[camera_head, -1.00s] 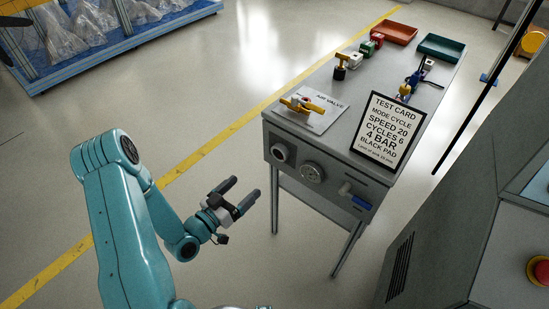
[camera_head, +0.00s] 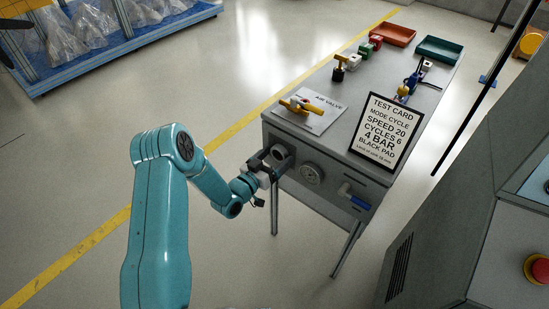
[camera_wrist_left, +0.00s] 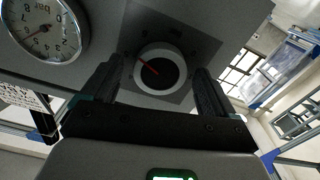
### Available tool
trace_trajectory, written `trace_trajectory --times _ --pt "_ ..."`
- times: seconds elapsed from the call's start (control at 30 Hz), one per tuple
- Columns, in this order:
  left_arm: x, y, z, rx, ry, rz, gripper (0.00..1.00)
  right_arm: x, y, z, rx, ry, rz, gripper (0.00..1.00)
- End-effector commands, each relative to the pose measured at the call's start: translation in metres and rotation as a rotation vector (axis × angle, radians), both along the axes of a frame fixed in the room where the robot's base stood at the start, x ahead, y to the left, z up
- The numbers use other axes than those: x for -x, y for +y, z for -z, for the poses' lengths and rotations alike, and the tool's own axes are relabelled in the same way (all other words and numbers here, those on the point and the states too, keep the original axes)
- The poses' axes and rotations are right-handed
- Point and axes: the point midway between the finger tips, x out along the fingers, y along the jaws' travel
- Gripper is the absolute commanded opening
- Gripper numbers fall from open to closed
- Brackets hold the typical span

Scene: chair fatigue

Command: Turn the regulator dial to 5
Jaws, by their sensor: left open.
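The regulator dial (camera_head: 281,153) is on the left of the grey bench's front panel. In the left wrist view the dial (camera_wrist_left: 160,70) is a round knob with a light rim, a dark face and a red pointer line toward the upper left. My left gripper (camera_head: 266,160) is at the dial, partly covering it. In the wrist view its open fingers (camera_wrist_left: 160,85) stand one on each side of the dial; contact cannot be told. The pressure gauge (camera_head: 311,173) is beside the dial and shows a bar scale in the wrist view (camera_wrist_left: 44,30). My right gripper is not in view.
A test card (camera_head: 388,130) stands on the bench top, reading 4 bar. A yellow air valve handle (camera_head: 301,107) is above the dial. A blue-handled valve (camera_head: 354,197) sits right of the gauge. Red (camera_head: 393,34) and green (camera_head: 440,49) trays lie at the far end.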

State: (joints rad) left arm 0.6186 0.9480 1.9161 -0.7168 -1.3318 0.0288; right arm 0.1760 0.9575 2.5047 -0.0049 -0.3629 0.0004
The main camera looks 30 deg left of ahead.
Motion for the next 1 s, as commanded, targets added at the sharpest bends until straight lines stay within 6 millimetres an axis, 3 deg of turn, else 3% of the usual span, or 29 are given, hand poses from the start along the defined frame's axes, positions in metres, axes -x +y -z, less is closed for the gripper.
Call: trace_trajectory --times 0.27,0.43,0.63,0.8,1.0 --pt "-0.002 0.000 0.000 0.001 0.000 -0.001 0.88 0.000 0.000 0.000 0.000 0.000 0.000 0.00" --pt "-0.001 0.000 0.000 0.000 0.000 0.000 0.33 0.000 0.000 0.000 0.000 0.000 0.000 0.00" --pt "-0.001 0.000 0.002 0.042 0.002 0.000 0.32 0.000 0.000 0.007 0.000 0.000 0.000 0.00" --pt "-0.001 0.000 0.004 0.233 0.016 0.000 0.32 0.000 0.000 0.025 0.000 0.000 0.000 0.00" --pt "-0.001 0.000 0.001 0.382 0.029 0.000 0.32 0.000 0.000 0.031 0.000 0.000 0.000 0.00"
